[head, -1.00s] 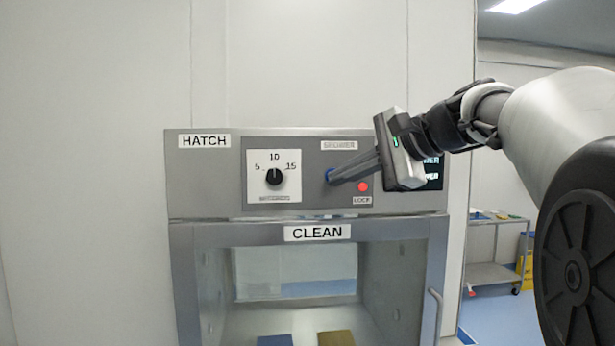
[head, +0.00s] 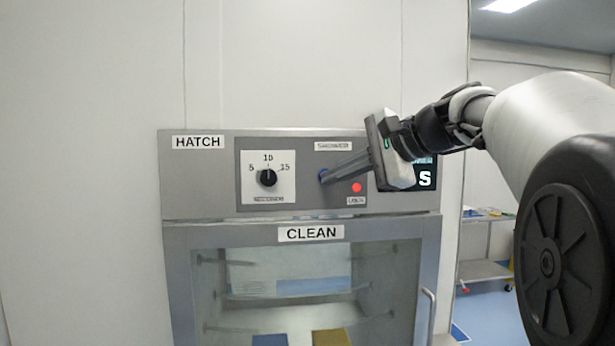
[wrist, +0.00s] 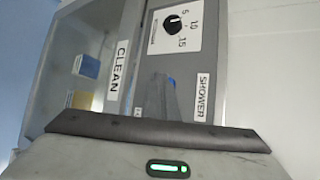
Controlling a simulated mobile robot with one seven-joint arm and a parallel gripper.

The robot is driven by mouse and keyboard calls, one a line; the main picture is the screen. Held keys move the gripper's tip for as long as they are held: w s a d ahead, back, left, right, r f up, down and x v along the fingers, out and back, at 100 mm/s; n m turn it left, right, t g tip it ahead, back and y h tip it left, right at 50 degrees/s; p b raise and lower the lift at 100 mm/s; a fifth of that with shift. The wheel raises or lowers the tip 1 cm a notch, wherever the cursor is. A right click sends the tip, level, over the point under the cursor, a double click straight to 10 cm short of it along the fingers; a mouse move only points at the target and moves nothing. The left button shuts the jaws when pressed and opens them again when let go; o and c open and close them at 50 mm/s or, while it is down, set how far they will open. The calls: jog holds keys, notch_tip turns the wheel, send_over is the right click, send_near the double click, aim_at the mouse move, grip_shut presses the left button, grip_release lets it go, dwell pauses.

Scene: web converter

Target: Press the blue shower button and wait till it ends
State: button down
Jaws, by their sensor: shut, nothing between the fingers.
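The blue shower button (head: 323,173) is on the grey hatch panel (head: 222,200), under the SHOWER label (head: 341,146). My gripper (head: 330,180) is shut and empty, its fingertips at the button and covering most of it. I cannot tell whether they press it in. In the wrist view a bit of blue button (wrist: 171,83) shows beside the finger ends. The display (head: 425,178) at the panel's right is partly hidden by my gripper; a large white "S" shows on it.
The dial (head: 267,177) points to about 10. A red lamp (head: 357,188) is lit above the LOCK label. Behind the CLEAN door's glass, a blue item (head: 269,340) and a yellow-brown item (head: 331,337) lie, with pale curved streaks above. A cart (head: 487,270) stands at right.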

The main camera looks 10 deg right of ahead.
jog(key=shift+s, duration=0.15)
jog(key=shift+s+b, duration=0.4)
jog(key=shift+s, duration=0.45)
jog(key=shift+s, duration=0.1)
jog(key=s+b, duration=0.1)
jog(key=s, duration=0.3)
jog(key=shift+s+b, duration=0.35)
jog(key=shift+s, duration=0.05)
